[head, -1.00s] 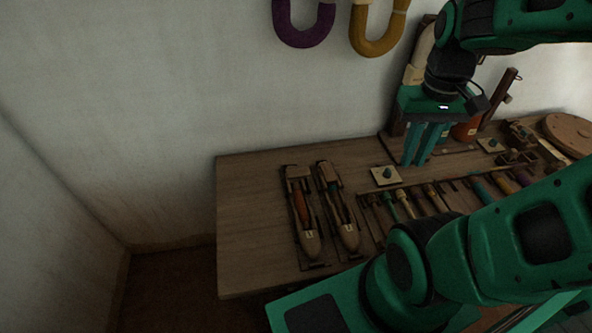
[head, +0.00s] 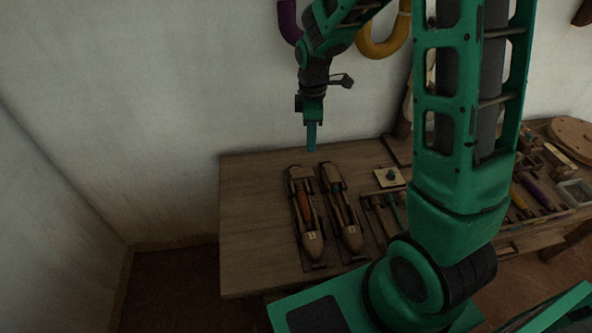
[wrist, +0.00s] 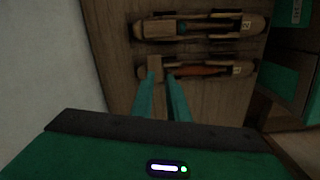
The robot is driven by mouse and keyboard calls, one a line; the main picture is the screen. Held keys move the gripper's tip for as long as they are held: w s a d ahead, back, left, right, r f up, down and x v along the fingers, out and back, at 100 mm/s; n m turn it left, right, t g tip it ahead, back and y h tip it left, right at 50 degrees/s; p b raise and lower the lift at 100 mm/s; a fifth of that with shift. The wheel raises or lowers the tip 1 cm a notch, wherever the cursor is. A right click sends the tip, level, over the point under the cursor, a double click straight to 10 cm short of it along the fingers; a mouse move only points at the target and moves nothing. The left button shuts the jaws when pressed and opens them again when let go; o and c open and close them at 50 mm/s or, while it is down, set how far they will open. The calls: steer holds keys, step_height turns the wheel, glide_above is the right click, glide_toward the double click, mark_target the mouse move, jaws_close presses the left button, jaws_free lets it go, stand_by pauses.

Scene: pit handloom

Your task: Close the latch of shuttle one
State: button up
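Shuttle one (head: 312,243), the left of two wooden shuttles, lies on the left of the bench with an orange-red bobbin in its slot. It also shows as the lower shuttle in the wrist view (wrist: 238,70). A wooden block (wrist: 154,61), seemingly its latch piece, sits at its far end; its exact angle is unclear. My gripper (head: 311,150) points down above and behind that end, apart from it. In the wrist view its two teal fingers (wrist: 161,76) are open with a narrow empty gap, overlapping the block's edge in the picture.
The second shuttle (head: 352,240), with a green bobbin, lies close on the right. A pale square plate with a dark knob (head: 392,177) and a row of tools lie further right. A wall stands behind the bench (head: 245,200). The bench's left part is clear.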

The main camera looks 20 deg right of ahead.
mark_target(297, 174)
steer(key=a+f, duration=0.1)
steer(key=f, duration=0.3)
steer(key=w+a+f+n, duration=0.1)
steer(key=f, duration=0.4)
steer(key=w+a+f+n, duration=0.1)
steer(key=f, duration=0.4)
steer(key=shift+w+a, duration=0.15)
steer(key=shift+a, duration=0.05)
jaws_close()
